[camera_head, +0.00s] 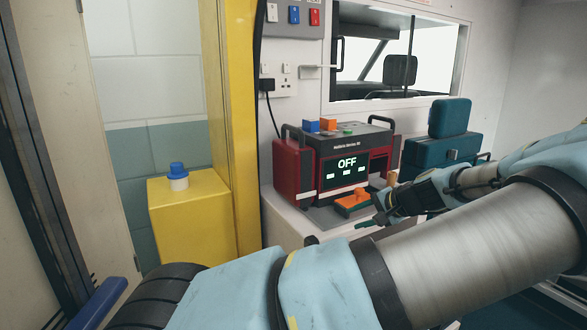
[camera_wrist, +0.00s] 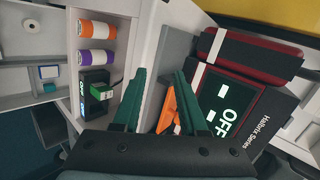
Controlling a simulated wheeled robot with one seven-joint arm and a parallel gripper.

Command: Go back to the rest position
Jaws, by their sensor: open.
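My gripper (camera_head: 372,222) is at the end of my arm, which reaches in from the right in the head view. It is over the white counter, in front of the red and black machine (camera_head: 345,172) whose screen reads OFF. An orange piece (camera_head: 352,203) sits at the machine's front, close to the fingers. It also shows in the wrist view (camera_wrist: 170,108), beside the right finger. My forearm hides part of the counter.
A teal case (camera_head: 440,152) stands right of the machine. A yellow box (camera_head: 190,215) with a blue-capped item (camera_head: 178,175) stands left, beside a yellow post (camera_head: 232,110). In the wrist view, an orange can (camera_wrist: 97,29) and a purple can (camera_wrist: 96,58) stand on a shelf.

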